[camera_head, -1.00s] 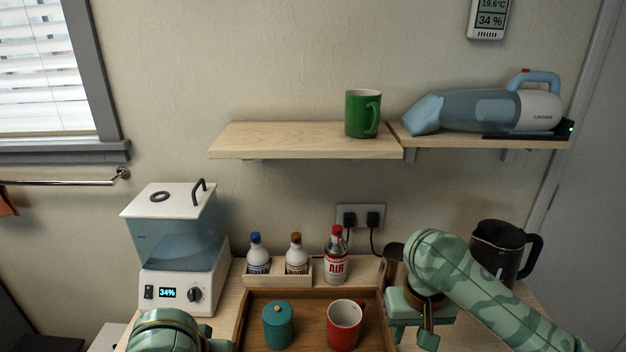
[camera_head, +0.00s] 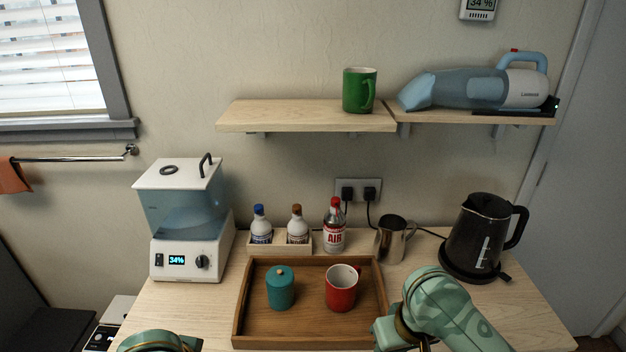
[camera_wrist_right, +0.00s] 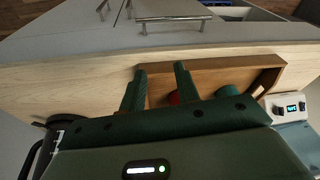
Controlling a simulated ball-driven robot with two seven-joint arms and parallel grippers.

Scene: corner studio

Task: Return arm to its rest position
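My right arm (camera_head: 445,310) comes in at the bottom right of the head view, in front of the tray's right side. In the right wrist view my right gripper (camera_wrist_right: 160,70) shows two green fingers standing apart with nothing held between them. Beyond the fingers lie the wooden tray (camera_wrist_right: 205,68) and the table edge. My left arm (camera_head: 160,342) shows only as a rounded green link at the bottom left of the head view. Its gripper is out of the picture.
The tray (camera_head: 310,327) holds a teal canister (camera_head: 281,290) and a red mug (camera_head: 341,292). A kettle (camera_head: 472,240), a metal pitcher (camera_head: 390,240), bottles in a holder (camera_head: 280,247) and a dispenser (camera_head: 185,220) stand around it. A green mug (camera_head: 358,92) sits on the shelf above.

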